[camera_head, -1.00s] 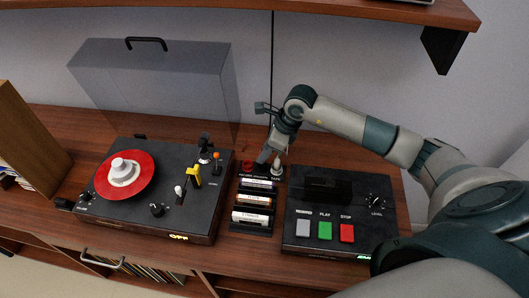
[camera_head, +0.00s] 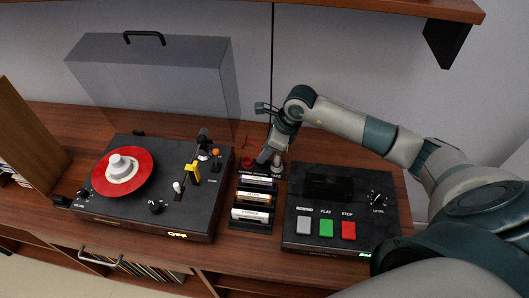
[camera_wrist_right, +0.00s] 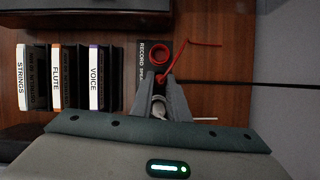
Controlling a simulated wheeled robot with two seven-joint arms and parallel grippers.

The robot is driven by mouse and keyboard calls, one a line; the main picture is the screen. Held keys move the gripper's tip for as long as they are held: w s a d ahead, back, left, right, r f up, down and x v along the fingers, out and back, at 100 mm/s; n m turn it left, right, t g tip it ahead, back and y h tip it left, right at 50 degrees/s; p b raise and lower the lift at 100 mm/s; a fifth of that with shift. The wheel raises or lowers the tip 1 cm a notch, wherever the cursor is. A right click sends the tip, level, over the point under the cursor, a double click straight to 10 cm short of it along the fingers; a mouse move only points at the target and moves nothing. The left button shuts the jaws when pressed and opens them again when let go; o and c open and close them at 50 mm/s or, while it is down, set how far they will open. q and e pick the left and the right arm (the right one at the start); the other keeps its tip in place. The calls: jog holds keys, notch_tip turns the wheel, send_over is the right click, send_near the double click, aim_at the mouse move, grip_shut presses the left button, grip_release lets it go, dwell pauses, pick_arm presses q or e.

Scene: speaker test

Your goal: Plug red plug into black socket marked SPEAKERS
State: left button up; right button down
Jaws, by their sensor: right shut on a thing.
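My right gripper (camera_head: 264,160) is low over the back of the cabinet top, between the turntable and the tape deck. In the wrist view its fingers (camera_wrist_right: 160,84) are shut on the red plug (camera_wrist_right: 161,79), mostly hidden between the tips; a thin red cable (camera_wrist_right: 185,45) runs from there. A red ring-shaped socket (camera_wrist_right: 159,53) lies just beyond the tips; it also shows in the head view (camera_head: 247,163). A dark label strip (camera_wrist_right: 144,57) with partly hidden lettering lies beside it. The black SPEAKERS socket is hidden by my fingers. My left gripper is out of view.
A pale plug (camera_head: 278,169) stands close right of my fingers. Labelled cassettes (camera_head: 252,215) lie in front. The turntable (camera_head: 130,215) is left, the tape deck (camera_head: 340,185) right, the clear cover (camera_head: 150,80) behind. A shelf (camera_head: 400,8) hangs above.

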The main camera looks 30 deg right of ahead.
jog(key=shift+f, duration=0.3)
dwell(0.5)
jog(key=c, duration=1.2)
grip_release()
jog(key=shift+r, duration=0.15)
jog(key=shift+r+p, duration=1)
jog(key=shift+r, duration=1.4)
